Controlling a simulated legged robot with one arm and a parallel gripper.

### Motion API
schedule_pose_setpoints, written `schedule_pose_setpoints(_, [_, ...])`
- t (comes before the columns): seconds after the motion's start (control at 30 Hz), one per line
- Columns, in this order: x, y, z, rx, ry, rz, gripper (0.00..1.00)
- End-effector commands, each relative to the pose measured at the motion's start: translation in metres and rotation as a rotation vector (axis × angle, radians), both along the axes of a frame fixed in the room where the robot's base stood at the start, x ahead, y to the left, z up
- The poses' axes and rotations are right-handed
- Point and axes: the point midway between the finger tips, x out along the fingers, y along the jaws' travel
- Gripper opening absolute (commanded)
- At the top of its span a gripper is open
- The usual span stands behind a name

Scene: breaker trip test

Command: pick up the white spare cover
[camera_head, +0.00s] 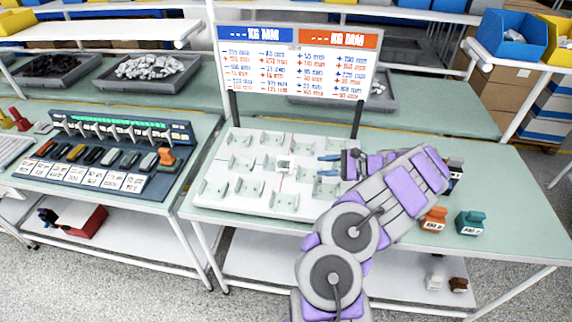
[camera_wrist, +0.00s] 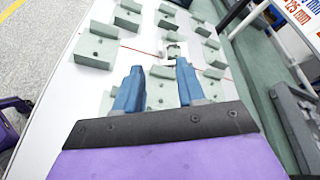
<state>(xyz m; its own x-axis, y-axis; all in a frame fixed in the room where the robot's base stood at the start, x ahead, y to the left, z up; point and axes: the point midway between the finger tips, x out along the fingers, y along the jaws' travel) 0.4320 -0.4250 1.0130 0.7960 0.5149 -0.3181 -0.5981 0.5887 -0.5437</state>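A small white block (camera_head: 285,167), which looks like the white spare cover, sits near the middle of the pale board (camera_head: 222,205) among grey-green holders. It also shows in the wrist view (camera_wrist: 174,50), beyond my fingertips and slightly right of centre. My gripper (camera_head: 321,165) points left over the board, to the right of the white block and apart from it. In the wrist view my gripper (camera_wrist: 159,68) has its two blue fingers spread with nothing held between them. A holder (camera_wrist: 160,92) shows in the gap. Another small white piece (camera_head: 434,281) lies on the lower shelf.
Several grey-green holders (camera_head: 249,188) stand around the white block. A sign board (camera_head: 298,65) on two dark posts rises behind. Orange (camera_head: 434,219) and teal (camera_head: 470,222) blocks stand at right. A breaker rack (camera_head: 120,130) is on the left table.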

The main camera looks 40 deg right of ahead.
Motion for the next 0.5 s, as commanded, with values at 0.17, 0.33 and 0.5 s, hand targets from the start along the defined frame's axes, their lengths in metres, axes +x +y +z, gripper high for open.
schedule_pose_setpoints(0.17, [-0.013, -0.017, -0.013, 0.011, 0.014, -0.056, 0.39])
schedule_pose_setpoints(0.33, [0.009, -0.004, -0.023, 0.013, 0.013, -0.054, 0.39])
schedule_pose_setpoints(0.5, [0.037, 0.012, -0.035, 0.016, 0.013, -0.053, 0.39])
